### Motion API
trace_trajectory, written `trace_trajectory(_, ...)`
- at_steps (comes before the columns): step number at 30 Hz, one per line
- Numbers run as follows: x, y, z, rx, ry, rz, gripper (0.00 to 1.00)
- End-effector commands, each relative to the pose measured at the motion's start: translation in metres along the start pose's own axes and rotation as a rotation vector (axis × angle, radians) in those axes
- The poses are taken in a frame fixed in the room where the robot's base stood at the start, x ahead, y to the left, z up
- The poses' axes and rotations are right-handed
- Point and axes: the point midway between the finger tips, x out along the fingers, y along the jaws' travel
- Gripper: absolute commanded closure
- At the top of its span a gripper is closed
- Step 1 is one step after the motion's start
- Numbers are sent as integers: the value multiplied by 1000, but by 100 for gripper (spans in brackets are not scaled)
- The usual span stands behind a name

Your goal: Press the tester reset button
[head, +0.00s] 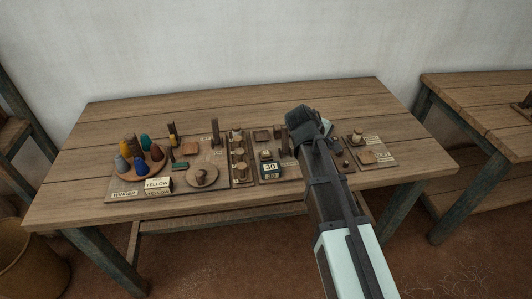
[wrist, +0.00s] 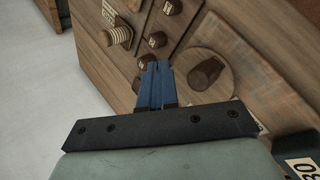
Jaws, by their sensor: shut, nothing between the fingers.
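My gripper (wrist: 156,68) is shut and empty, its blue fingers together over a wooden panel (wrist: 255,45) in the wrist view. Small dark round knobs or buttons, one of them (wrist: 157,40) just beyond the fingertips, run in a row with small labels. I cannot tell which is the tester reset button, or whether the fingertips touch the panel. In the head view my gripper (head: 306,122) is over the right part of the bench, and its fingertips are not clear.
A round disc with a dark handle (wrist: 206,73) lies right of the fingers, and a wound spool (wrist: 118,37) stands to the left. Coloured cones (head: 145,143) and a "30" display (head: 270,168) are on the wooden table (head: 120,115). Its back strip is clear.

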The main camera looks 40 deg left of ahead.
Motion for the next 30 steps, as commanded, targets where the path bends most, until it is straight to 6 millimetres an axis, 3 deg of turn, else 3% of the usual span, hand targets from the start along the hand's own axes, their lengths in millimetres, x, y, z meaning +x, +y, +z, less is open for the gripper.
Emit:
trace_trajectory(1,-12,-1,-18,-57,10,10,100)
trace_trajectory(6,-50,-10,-62,-255,31,40,100)
trace_trajectory(15,-114,-30,-126,-556,55,96,100)
trace_trajectory(21,-138,-39,-145,-661,61,116,100)
trace_trajectory(30,-144,-41,-149,-690,61,122,100)
